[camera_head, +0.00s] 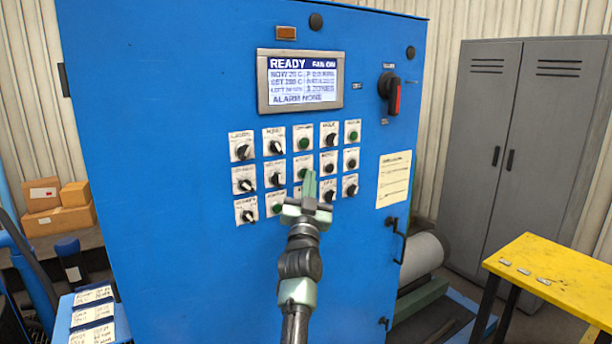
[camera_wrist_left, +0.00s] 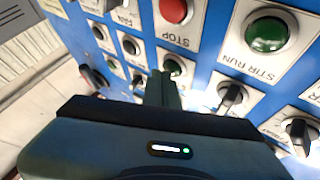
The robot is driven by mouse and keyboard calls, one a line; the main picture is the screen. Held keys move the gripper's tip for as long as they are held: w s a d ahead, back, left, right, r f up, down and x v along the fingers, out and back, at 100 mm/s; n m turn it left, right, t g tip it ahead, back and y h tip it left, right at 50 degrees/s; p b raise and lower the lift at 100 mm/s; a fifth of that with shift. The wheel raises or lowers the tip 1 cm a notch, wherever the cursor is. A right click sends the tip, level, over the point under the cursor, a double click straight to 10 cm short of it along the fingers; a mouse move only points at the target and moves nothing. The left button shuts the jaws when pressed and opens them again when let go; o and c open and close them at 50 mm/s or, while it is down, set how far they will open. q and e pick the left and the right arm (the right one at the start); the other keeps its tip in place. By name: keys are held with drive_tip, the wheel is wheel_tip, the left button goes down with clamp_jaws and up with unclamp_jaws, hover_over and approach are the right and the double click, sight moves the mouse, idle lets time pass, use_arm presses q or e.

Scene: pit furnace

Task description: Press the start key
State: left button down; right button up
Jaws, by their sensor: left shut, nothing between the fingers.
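The start key is a round green button (camera_wrist_left: 268,33) on a white plate that appears to read "STR RUN", upside down in the left wrist view. In the head view it appears to be the green button (camera_head: 277,209) in the bottom row of the panel, left of my gripper. My left gripper (camera_head: 309,182) is shut and empty, its fingers pointing at the panel right of that button. In the left wrist view the fingertips (camera_wrist_left: 163,84) are close to a dark round control (camera_wrist_left: 172,65). Contact cannot be told. My right gripper is not in view.
A red STOP button (camera_wrist_left: 173,10) sits beside the start key. Several knobs surround it on the blue cabinet (camera_head: 170,110). The display (camera_head: 300,82) reads READY, ALARM NONE. A yellow table (camera_head: 560,270) stands lower right.

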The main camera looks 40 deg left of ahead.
use_arm(q)
drive_tip(key=shift+a, duration=0.15)
idle(0.4)
drive_tip(key=shift+s+d+p, duration=0.3)
drive_tip(key=shift+d+p, duration=0.1)
drive_tip(key=shift+d, duration=0.35)
drive_tip(key=d, duration=0.1)
drive_tip(key=s+d+p, duration=0.1)
drive_tip(key=d, duration=0.1)
drive_tip(key=s+d+p, duration=0.1)
drive_tip(key=shift+d, duration=0.3)
drive_tip(key=shift+w, duration=0.1)
idle(0.6)
